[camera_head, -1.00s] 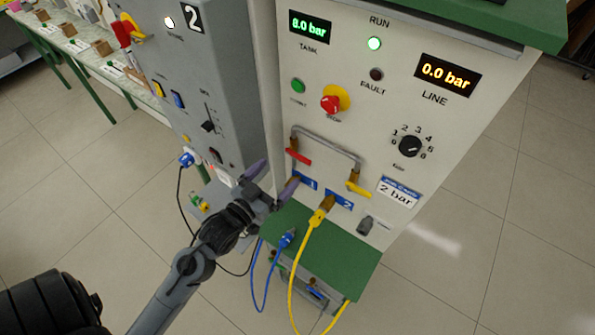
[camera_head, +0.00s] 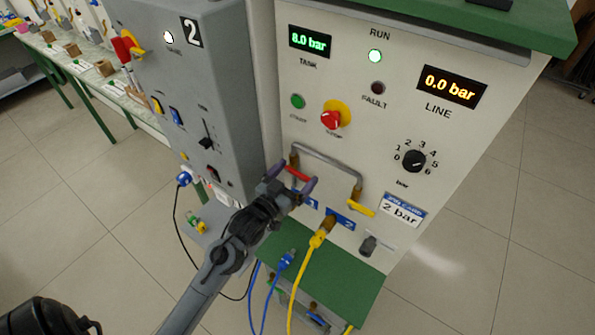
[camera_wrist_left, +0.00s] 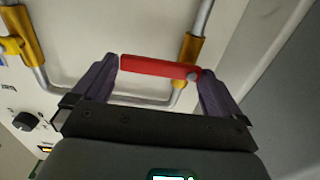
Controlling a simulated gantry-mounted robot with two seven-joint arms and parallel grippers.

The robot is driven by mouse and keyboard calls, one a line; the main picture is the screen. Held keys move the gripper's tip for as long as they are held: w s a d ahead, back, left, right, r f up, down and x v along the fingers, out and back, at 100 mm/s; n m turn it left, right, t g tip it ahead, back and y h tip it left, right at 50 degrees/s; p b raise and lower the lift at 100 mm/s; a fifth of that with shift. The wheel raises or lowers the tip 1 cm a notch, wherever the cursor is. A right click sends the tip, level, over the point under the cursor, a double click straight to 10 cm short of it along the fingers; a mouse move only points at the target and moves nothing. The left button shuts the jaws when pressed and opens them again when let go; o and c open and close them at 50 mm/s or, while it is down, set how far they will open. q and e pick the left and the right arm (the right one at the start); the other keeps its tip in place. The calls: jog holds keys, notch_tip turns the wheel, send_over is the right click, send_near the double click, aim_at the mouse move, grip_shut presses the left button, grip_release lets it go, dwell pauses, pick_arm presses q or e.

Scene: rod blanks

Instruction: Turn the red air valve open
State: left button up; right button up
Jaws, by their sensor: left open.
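The red valve handle (camera_head: 297,174) sits on the left leg of a grey pipe loop on the cream panel, above the blue label 1. My left gripper (camera_head: 294,178) is at this handle, with its purple fingers open on either side. In the left wrist view the red handle (camera_wrist_left: 155,66) lies crosswise between the open fingertips (camera_wrist_left: 156,72), its pivot end near the right finger beside a brass fitting (camera_wrist_left: 191,48). I cannot tell whether the fingers touch it. My right gripper is not in view.
A yellow valve handle (camera_head: 360,208) is on the loop's right leg. A yellow hose (camera_head: 306,270) plugs in below, and a blue hose (camera_head: 275,280) hangs beside it. A red stop knob (camera_head: 331,120) and a pressure dial (camera_head: 414,161) are above. A grey cabinet (camera_head: 190,100) stands left.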

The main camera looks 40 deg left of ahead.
pick_arm(q)
jog(key=shift+w+a, duration=0.1)
jog(key=shift+w, duration=0.65)
